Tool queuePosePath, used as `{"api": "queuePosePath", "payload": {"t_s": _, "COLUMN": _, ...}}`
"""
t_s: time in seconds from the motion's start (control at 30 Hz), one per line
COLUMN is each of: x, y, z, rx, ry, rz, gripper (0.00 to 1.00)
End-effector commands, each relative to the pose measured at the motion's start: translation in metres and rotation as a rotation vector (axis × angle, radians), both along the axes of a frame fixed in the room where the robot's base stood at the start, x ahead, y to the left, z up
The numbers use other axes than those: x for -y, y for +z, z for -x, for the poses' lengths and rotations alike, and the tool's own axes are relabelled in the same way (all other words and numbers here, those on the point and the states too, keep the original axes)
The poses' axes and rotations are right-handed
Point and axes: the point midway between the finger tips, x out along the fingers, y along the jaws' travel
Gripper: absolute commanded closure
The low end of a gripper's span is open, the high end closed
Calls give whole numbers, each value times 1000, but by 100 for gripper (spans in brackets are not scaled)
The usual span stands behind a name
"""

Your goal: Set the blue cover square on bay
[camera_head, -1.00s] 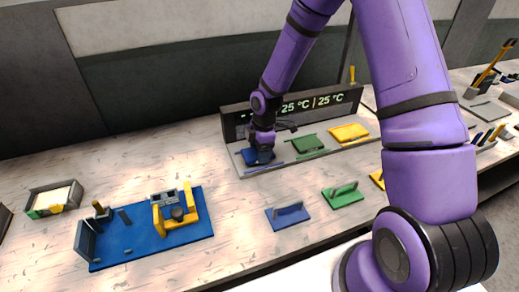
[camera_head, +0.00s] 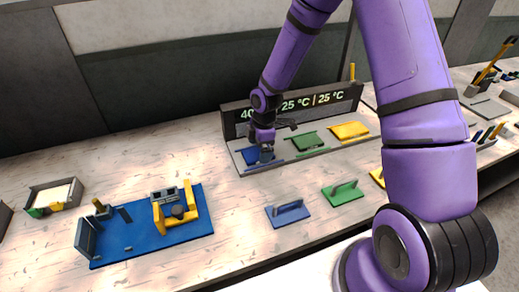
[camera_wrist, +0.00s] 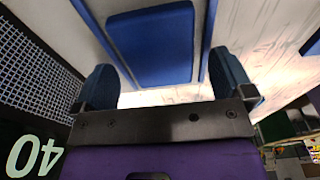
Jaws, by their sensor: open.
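The blue cover (camera_head: 288,213), a flat plate with an upright handle, lies on the bench in front of the station. The bay is the left place on the grey station plate (camera_head: 243,169); a blue block (camera_head: 251,156) sits there between blue rails. The block also shows in the wrist view (camera_wrist: 150,45), lying flat. My gripper (camera_head: 264,152) is over the blue bay. In the wrist view my gripper (camera_wrist: 165,80) is open, its two fingers apart with nothing held between them. The arm partly hides the block in the head view.
Green (camera_head: 306,141) and yellow (camera_head: 349,131) blocks occupy the bays to the right. A display panel (camera_head: 295,106) stands behind. A green cover (camera_head: 343,193) lies right of the blue one. A blue board with yellow brackets (camera_head: 140,238) is at left. The bench between is clear.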

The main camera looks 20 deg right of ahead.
Motion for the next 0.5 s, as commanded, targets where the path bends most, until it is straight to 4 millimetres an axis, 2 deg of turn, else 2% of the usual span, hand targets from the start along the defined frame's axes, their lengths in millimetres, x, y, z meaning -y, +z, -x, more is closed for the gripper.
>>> {"api": "queuePosePath", "payload": {"t_s": 0.3, "x": 9, "y": 65, "z": -1, "rx": 6, "ry": -3, "rz": 1, "gripper": 1}}
{"api": "queuePosePath", "payload": {"t_s": 0.5, "x": 13, "y": 99, "z": -2, "rx": 6, "ry": -4, "rz": 0, "gripper": 1}}
